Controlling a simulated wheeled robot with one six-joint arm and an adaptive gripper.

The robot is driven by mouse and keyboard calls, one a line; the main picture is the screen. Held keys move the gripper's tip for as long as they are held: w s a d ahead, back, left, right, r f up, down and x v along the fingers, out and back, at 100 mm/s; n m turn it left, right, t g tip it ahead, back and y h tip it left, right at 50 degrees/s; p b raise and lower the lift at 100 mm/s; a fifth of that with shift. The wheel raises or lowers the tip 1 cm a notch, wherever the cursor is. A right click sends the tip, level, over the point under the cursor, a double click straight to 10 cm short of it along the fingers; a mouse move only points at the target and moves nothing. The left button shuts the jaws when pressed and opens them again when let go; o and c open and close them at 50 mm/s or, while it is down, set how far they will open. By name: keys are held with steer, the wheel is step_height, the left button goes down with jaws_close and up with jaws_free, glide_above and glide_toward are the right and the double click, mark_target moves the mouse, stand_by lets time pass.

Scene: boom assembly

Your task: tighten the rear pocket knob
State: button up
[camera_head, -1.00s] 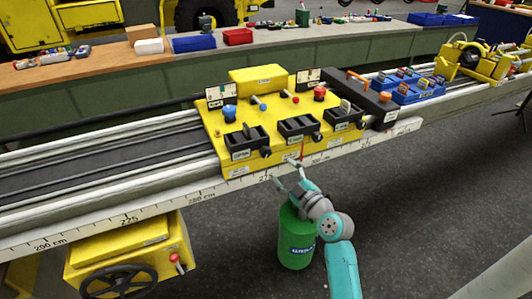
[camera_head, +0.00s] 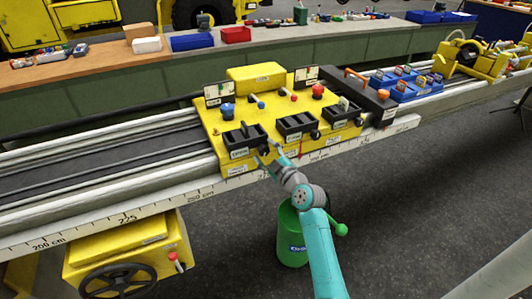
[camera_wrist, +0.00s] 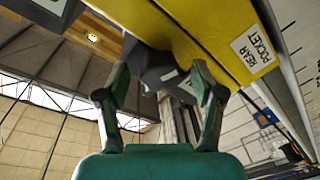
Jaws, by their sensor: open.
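The yellow carriage (camera_head: 212,118) on the rail carries several black pockets with black knobs on their front side. In the wrist view, a label reading "REAR POCKET" (camera_wrist: 253,48) is on the yellow face, and a dark knob (camera_wrist: 150,62) sits beside it. My gripper (camera_wrist: 160,80) is open, with one finger on each side of that knob; I cannot tell whether they touch it. In the head view, my gripper (camera_head: 267,154) is at the leftmost pocket (camera_head: 243,141), where its fingers partly hide the knob (camera_head: 264,152).
The ruler-marked rail edge (camera_head: 150,211) runs below the carriage. A green cylinder (camera_head: 291,240) stands below my arm. Blue trays (camera_head: 395,88) lie to the right of the carriage, and a handwheel (camera_head: 118,280) is at lower left. The floor at right is clear.

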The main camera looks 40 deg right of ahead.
steer(key=c, duration=1.1)
steer(key=shift+c, duration=0.2)
